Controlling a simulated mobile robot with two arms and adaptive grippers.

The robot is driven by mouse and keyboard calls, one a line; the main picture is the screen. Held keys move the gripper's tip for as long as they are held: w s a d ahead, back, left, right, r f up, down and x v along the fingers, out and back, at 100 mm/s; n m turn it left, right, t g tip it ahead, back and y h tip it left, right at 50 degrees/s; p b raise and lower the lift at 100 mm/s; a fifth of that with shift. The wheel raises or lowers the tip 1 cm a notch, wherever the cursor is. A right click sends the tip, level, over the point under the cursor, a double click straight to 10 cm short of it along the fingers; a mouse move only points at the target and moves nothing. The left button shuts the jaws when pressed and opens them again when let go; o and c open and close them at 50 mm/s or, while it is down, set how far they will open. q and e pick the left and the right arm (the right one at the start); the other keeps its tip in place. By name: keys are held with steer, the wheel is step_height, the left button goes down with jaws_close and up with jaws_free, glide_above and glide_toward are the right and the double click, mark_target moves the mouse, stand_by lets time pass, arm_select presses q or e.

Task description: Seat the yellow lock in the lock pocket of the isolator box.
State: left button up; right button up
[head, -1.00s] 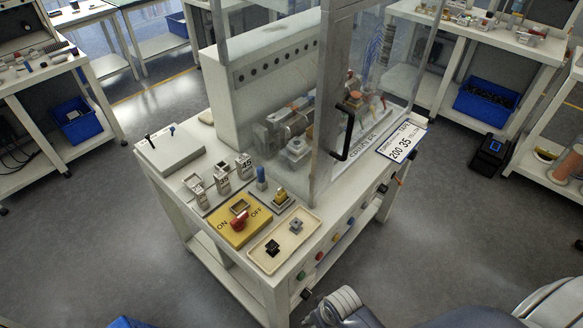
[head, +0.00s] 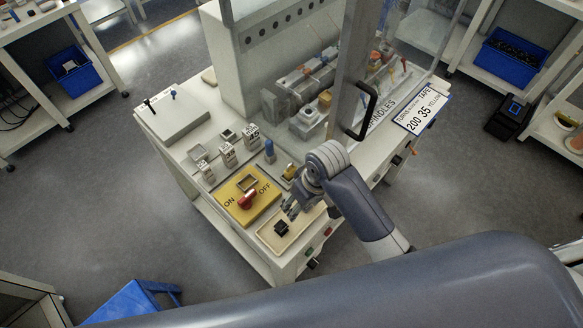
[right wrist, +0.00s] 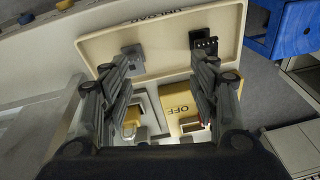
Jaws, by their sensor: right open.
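The yellow lock (head: 289,171) stands in a small holder behind the tray, close to my right arm. In the right wrist view, a yellow block that looks like the lock (right wrist: 132,116) shows beside the left finger. The yellow isolator box (head: 232,207) lies flat on the bench, marked ON and OFF, with a red switch handle (head: 247,201) and a framed pocket (head: 246,183). Part of the box (right wrist: 178,98) shows between my fingers. My right gripper (head: 291,208) is open and empty above the tray, right of the box. My left gripper is not in view.
The cream tray (head: 274,246) holds a black connector (head: 281,229) and a grey connector (right wrist: 132,57). A blue post (head: 269,150) and several labelled holders stand behind the box. A clear guard with a black handle (head: 367,110) rises behind my right arm.

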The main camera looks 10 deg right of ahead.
steer(key=shift+n+g+h, duration=0.8)
steer(key=shift+h, duration=0.1)
steer(key=w+r, duration=0.2)
steer(key=w, duration=0.2)
steer(key=w+r, duration=0.2)
steer(key=w, duration=0.3)
steer(key=w+r, duration=0.2)
steer(key=w, duration=0.2)
steer(key=shift+w+r, duration=0.1)
steer(key=shift+w, duration=0.05)
steer(key=p, duration=0.1)
glide_above(291, 169)
step_height(291, 169, down, 6)
steer(key=shift+r, duration=0.25)
steer(key=shift+f+p, duration=0.4)
steer(key=shift+p, duration=0.05)
step_height(291, 169, down, 3)
steer(key=shift+f+p, duration=0.15)
steer(key=shift+p, duration=0.25)
steer(key=shift+f, duration=0.5)
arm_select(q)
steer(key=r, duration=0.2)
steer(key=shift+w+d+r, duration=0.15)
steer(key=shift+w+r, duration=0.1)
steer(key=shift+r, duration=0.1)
arm_select(e)
steer(key=c, duration=1.2)
